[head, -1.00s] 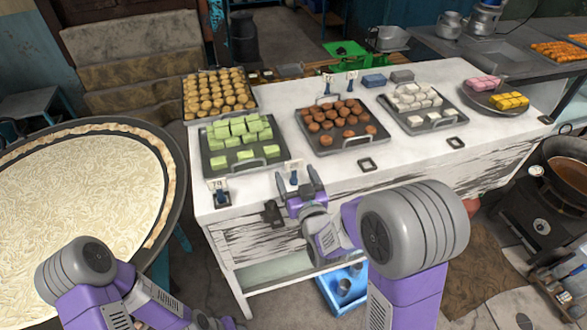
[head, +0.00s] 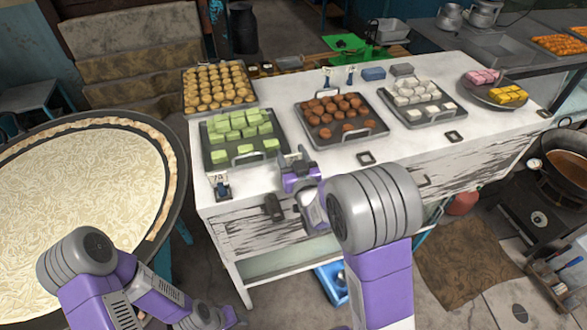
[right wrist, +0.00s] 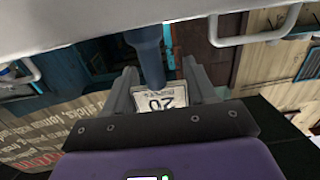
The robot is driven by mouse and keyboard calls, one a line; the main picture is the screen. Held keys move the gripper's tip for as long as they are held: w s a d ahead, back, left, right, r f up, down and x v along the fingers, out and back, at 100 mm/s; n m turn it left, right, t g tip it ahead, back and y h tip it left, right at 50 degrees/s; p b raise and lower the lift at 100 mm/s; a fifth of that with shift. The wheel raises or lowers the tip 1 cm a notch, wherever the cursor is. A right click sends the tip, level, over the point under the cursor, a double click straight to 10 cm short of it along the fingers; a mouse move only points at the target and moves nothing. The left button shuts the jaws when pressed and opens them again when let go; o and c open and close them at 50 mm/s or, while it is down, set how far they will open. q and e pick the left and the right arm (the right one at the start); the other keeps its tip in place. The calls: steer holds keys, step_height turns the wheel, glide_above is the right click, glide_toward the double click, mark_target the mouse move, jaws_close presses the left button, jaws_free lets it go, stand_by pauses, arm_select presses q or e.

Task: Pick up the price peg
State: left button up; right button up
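A blue price peg (right wrist: 148,50) with a white card marked 20 (right wrist: 160,97) shows upside down in the right wrist view. It stands between the two fingers of my right gripper (right wrist: 160,72), with a visible gap on the right finger's side. In the head view my right gripper (head: 293,158) is at the counter's front, beside the tray of green cakes, and hides this peg. Another price peg (head: 221,188) stands at the counter's front left corner. Two more pegs (head: 327,76) (head: 350,74) stand at the back. My left gripper (head: 215,318) is low at the bottom edge, its fingers unclear.
The white counter (head: 330,174) carries trays of green cakes (head: 236,137), brown balls (head: 338,112) and white sweets (head: 417,95). A tray of round pastries (head: 216,90) is at the back left. A large round pan (head: 75,215) stands left of the counter.

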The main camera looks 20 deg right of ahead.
steer(key=c, duration=0.5)
steer(key=shift+o, duration=0.2)
steer(key=shift+r, duration=0.1)
